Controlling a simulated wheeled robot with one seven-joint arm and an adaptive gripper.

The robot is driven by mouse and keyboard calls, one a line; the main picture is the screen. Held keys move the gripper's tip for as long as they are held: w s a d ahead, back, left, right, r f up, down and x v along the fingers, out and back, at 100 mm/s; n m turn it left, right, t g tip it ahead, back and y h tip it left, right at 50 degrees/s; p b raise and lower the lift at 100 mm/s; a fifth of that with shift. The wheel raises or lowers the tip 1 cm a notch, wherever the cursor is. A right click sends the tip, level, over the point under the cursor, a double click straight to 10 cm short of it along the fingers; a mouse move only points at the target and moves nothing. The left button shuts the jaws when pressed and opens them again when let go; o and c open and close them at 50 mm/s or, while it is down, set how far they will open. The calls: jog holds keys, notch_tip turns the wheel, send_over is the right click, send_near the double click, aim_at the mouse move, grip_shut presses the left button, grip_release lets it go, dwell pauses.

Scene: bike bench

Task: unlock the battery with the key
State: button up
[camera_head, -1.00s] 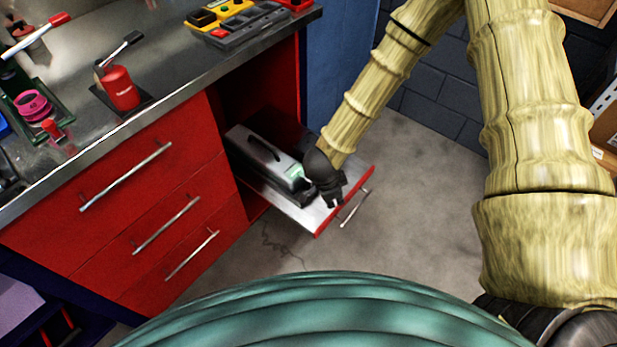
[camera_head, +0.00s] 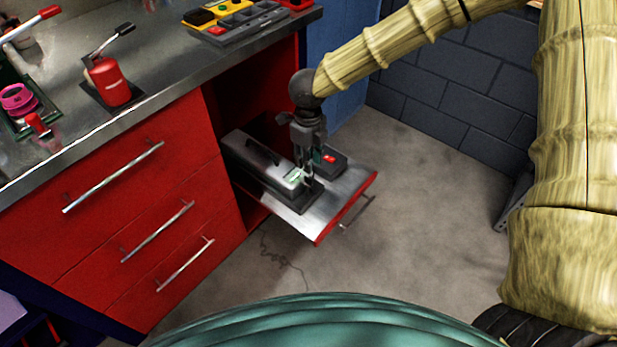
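The battery (camera_head: 250,153), a long grey case with a dark slot on top, lies on the pulled-out metal shelf (camera_head: 325,215) of the red bench. A small pale green patch (camera_head: 294,176) shows on its near end. My gripper (camera_head: 304,182) points down at that near end, its fingertips at or just above it. I cannot tell whether they touch it, or whether the fingers are open or shut. No key can be made out; it may be hidden by the fingers or too small to see.
A dark box with a red part (camera_head: 329,159) stands on the shelf behind my gripper. Closed red drawers (camera_head: 150,205) are at left. The benchtop holds a red bottle (camera_head: 111,82) and a grey and yellow organizer (camera_head: 240,20). The floor to the right is clear.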

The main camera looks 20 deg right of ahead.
aim_at(308, 178)
notch_tip(308, 178, down, 8)
jog(key=shift+b, duration=0.5)
grip_shut()
